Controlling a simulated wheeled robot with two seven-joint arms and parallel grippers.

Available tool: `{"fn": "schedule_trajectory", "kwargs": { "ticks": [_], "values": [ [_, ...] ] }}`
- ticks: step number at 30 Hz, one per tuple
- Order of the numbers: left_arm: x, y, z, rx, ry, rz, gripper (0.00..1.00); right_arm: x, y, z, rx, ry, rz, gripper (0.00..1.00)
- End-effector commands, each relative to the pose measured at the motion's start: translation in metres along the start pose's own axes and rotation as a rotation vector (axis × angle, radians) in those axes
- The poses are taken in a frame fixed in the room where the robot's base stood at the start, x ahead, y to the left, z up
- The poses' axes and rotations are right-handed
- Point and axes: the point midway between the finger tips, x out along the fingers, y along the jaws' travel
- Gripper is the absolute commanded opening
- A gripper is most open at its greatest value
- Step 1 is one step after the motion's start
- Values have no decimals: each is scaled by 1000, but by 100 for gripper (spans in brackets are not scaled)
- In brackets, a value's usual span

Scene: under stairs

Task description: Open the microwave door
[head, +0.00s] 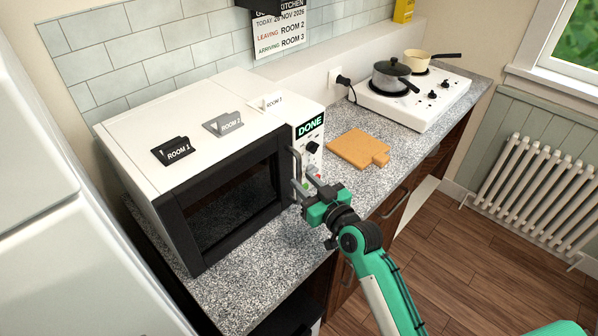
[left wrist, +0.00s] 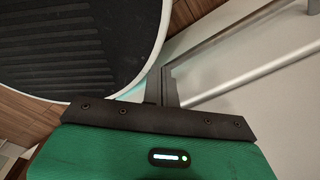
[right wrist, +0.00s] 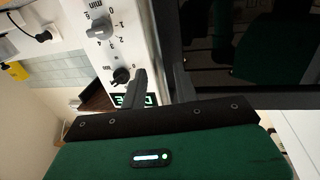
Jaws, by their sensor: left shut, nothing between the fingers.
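The white microwave (head: 165,110) stands on the counter with its dark-framed door (head: 235,205) shut. Its grey upright handle (head: 297,163) is at the door's right edge, beside the control panel (head: 311,150) showing DONE. My right gripper (head: 305,188) is at the handle's lower part, its fingers apart; whether they touch the handle is unclear. My left gripper (left wrist: 162,86) is shut and empty, low by a pale panel.
Signs for several rooms stand on the microwave's top, including a black one (head: 173,150). A cutting board (head: 358,147) lies right of the microwave. A hob (head: 420,95) with two pans is farther back. A radiator (head: 535,185) is at the right; the wooden floor (head: 470,260) is clear.

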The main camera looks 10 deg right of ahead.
Motion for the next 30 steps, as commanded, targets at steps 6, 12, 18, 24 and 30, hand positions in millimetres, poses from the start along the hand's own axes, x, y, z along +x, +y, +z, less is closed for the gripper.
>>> {"fn": "schedule_trajectory", "kwargs": {
  "ticks": [6,12,18,24,30],
  "values": [
    [-8,0,-1,0,0,0,0,25,0,-1,0,0,1,30],
    [-8,0,-1,0,0,0,0,31,0,0,-2,0,1,30],
    [-8,0,-1,0,0,0,0,30,0,0,-1,0,0,28],
    [-8,0,-1,0,1,0,0,30,0,0,-1,-1,0,0],
    [-8,0,-1,0,1,0,0,30,0,0,-1,-1,0,0]
  ]
}}
